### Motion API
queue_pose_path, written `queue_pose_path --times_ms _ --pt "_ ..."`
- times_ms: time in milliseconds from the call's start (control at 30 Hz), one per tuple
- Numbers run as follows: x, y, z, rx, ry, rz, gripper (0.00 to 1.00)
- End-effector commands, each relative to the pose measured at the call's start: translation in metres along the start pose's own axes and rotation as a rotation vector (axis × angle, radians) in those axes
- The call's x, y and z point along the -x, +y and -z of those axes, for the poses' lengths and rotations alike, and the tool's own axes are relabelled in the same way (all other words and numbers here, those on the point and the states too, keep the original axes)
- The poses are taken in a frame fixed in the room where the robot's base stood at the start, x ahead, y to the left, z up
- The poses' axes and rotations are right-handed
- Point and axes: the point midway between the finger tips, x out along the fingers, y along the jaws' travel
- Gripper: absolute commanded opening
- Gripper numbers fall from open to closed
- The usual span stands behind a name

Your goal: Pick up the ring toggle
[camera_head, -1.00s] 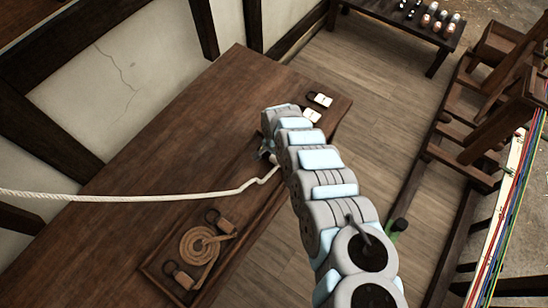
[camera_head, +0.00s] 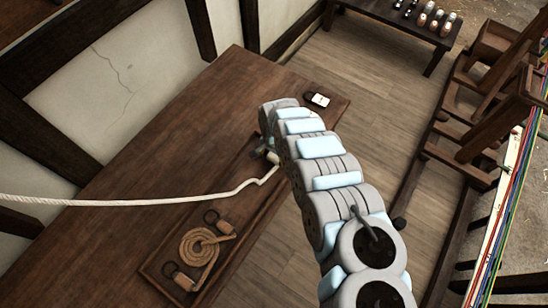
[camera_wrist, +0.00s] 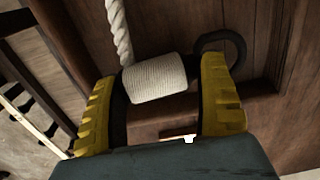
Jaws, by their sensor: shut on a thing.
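The ring toggle (camera_wrist: 154,79), a pale cord-wrapped barrel with a dark ring (camera_wrist: 236,48) at its right end, sits between the yellow fingers of my gripper (camera_wrist: 158,72) in the wrist view. My gripper is shut on it. A white rope (camera_wrist: 118,28) meets the toggle's upper left. In the head view, a small pale part of the toggle (camera_head: 273,157) shows at my gripper, and the rope (camera_head: 130,202) runs from there to the left edge. My arm hides most of the gripper there.
A wooden bench (camera_head: 130,160) lies under my arm. Its front tray (camera_head: 150,268) holds a tan rope coil (camera_head: 200,248) and brown ringed toggles (camera_head: 219,222) (camera_head: 180,278). A dark-and-white tag (camera_head: 318,99) lies near the bench's far end. A wooden frame (camera_head: 475,120) stands right.

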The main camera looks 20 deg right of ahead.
Motion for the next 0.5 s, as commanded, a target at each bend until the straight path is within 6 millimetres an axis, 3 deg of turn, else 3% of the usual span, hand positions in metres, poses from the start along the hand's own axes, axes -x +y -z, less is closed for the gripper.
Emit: queue_pose_path --times_ms 500 --pt "0.047 0.013 -0.025 0.001 0.002 -0.003 0.39"
